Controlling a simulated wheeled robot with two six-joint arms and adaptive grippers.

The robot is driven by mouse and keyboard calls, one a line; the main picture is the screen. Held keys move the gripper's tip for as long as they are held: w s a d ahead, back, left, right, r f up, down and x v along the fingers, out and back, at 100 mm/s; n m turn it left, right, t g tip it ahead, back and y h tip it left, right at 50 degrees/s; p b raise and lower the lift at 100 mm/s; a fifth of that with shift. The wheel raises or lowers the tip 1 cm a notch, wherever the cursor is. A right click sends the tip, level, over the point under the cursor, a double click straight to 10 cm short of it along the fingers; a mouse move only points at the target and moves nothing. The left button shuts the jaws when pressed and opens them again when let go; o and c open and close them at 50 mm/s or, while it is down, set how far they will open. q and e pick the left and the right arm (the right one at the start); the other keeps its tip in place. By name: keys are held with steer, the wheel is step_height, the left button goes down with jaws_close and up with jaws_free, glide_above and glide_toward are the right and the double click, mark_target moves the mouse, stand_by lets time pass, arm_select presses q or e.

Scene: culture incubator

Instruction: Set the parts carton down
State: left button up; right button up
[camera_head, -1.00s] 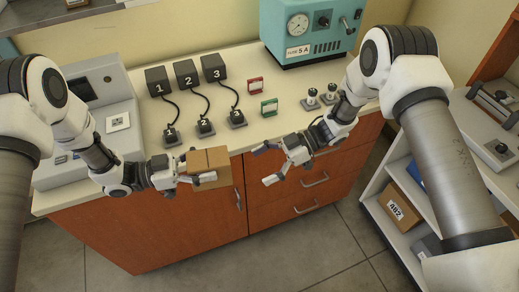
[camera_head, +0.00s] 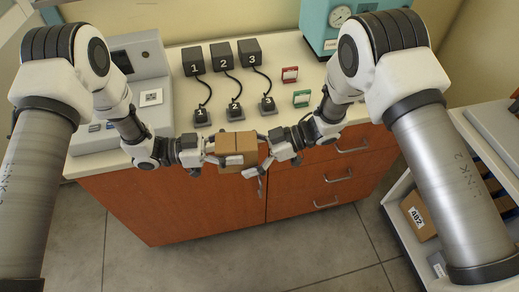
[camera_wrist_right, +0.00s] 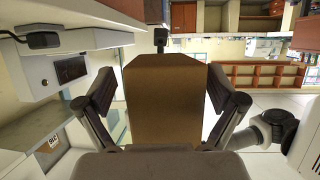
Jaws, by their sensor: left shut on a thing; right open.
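The parts carton (camera_head: 238,146) is a small brown box held in front of the counter's front edge in the head view. My left gripper (camera_head: 218,150) is shut on it from the left. My right gripper (camera_head: 262,152) is open at the carton's right side. In the right wrist view the carton (camera_wrist_right: 165,100) stands between the two spread fingers of the right gripper (camera_wrist_right: 163,108), with a gap visible beside the fingers.
The counter (camera_head: 180,115) carries numbered boxes 1, 2 and 3 (camera_head: 221,56) cabled to small blocks, a red-framed card (camera_head: 290,74) and a green-framed card (camera_head: 302,98). A teal device (camera_head: 335,22) stands behind. A shelf at right holds a box marked 482 (camera_head: 418,216).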

steer(key=c, duration=1.4)
arm_select(q)
steer(key=o, duration=1.6)
steer(key=shift+c, duration=0.2)
arm_select(e)
steer(key=shift+c, duration=0.2)
